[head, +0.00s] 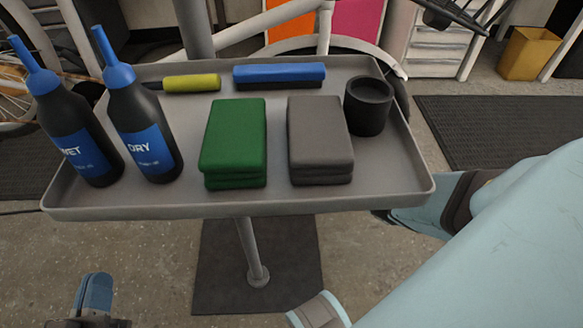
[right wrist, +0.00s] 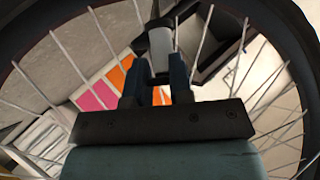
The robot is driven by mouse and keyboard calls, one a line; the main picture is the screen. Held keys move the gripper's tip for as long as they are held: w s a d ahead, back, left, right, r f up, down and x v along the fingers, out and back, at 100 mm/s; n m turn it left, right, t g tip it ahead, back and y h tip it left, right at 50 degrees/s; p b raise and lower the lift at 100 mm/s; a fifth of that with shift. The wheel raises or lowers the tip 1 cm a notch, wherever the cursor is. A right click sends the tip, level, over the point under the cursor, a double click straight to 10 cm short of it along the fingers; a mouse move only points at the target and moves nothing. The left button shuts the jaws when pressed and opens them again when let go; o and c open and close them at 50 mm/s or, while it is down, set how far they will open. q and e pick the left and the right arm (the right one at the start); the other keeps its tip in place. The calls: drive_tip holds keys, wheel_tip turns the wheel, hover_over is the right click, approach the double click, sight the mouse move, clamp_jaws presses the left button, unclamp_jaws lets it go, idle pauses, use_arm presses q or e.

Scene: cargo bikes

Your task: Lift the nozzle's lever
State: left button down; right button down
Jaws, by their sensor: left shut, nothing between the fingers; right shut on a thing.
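In the right wrist view, my right gripper (right wrist: 160,75) is shut on a pale grey cylindrical part (right wrist: 160,42), which shows between and beyond its dark fingers. I cannot tell whether this part is the nozzle; no lever is clearly seen. Spokes and the dark rim of a wheel (right wrist: 290,25) surround the gripper. In the head view, my right gripper is not clearly seen; my pale blue arm fills the lower right. My left gripper (head: 95,285) is shut and empty at the lower left, below and apart from the tray.
A grey tray (head: 290,202) on a stand holds a WET bottle (head: 75,140), a DRY bottle (head: 140,125), green cloths (head: 233,140), grey cloths (head: 318,135), a black cup (head: 369,108), and yellow (head: 190,82) and blue (head: 280,75) tools. Bare floor shows left of the stand.

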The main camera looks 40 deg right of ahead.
drive_tip(key=shift+s+d+r+n+g+y+p, duration=0.15)
drive_tip(key=shift+r+n+g+y+p, duration=0.25)
drive_tip(key=shift+g+y, duration=0.4)
use_arm(q)
drive_tip(key=shift+s+a+r+t, duration=0.1)
drive_tip(key=shift+r+t, duration=0.3)
drive_tip(key=shift+r, duration=0.55)
use_arm(e)
drive_tip(key=shift+d+r+n+g, duration=0.1)
drive_tip(key=shift+d+n+g, duration=0.15)
drive_tip(key=shift+g, duration=0.75)
